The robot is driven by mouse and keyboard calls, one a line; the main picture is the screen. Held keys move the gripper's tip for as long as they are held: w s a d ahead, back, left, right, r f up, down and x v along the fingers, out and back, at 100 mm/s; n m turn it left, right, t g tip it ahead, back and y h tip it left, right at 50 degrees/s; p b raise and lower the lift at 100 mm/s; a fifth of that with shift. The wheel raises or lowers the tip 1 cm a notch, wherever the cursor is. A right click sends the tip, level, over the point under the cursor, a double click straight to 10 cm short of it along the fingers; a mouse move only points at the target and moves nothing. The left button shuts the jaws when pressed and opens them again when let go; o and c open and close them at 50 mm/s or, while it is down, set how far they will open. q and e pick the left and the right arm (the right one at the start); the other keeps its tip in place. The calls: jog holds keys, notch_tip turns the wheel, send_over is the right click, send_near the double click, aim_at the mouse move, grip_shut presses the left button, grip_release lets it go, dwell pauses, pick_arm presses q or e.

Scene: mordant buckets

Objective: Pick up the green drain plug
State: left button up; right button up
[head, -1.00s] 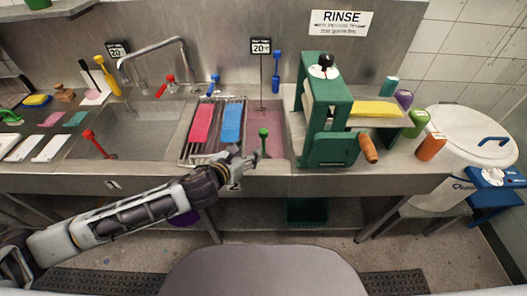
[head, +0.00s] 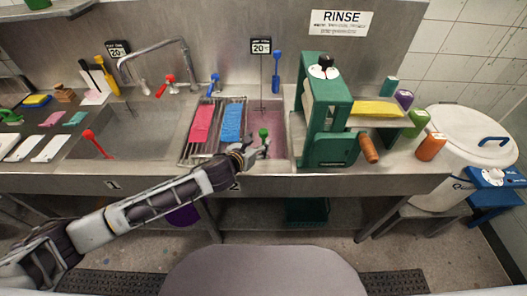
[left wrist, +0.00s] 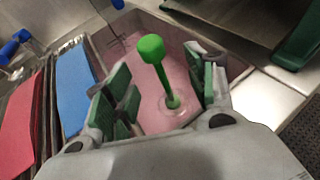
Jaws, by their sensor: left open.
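The green drain plug (head: 263,133) stands upright in the right sink basin, which holds pink liquid. In the left wrist view the green drain plug (left wrist: 152,50) shows its round knob on a thin stem, with its foot in the pink liquid. My left gripper (head: 255,150) is at the front of that basin, beside the plug. In the left wrist view my left gripper (left wrist: 160,88) is open, with the plug's stem showing between its two green-padded fingers. Nothing is held, and contact cannot be seen. My right gripper is not in view.
A rack with a red cloth (head: 202,124) and a blue cloth (head: 232,123) lies just left of the plug. A green press (head: 327,110) stands close on the right. The sink's front edge lies under my left arm.

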pick_arm(q)
jog(key=shift+w+d+f, duration=0.2)
jog(key=shift+w+d, duration=0.05)
jog(key=shift+w, duration=0.2)
jog(key=shift+w, duration=0.1)
jog(key=shift+a+x, duration=0.15)
jog(key=shift+x, duration=1.1)
jog(key=shift+a+x, duration=0.15)
jog(key=shift+x, duration=1.1)
jog(key=shift+w+f, duration=0.1)
jog(key=shift+f, duration=0.05)
grip_shut()
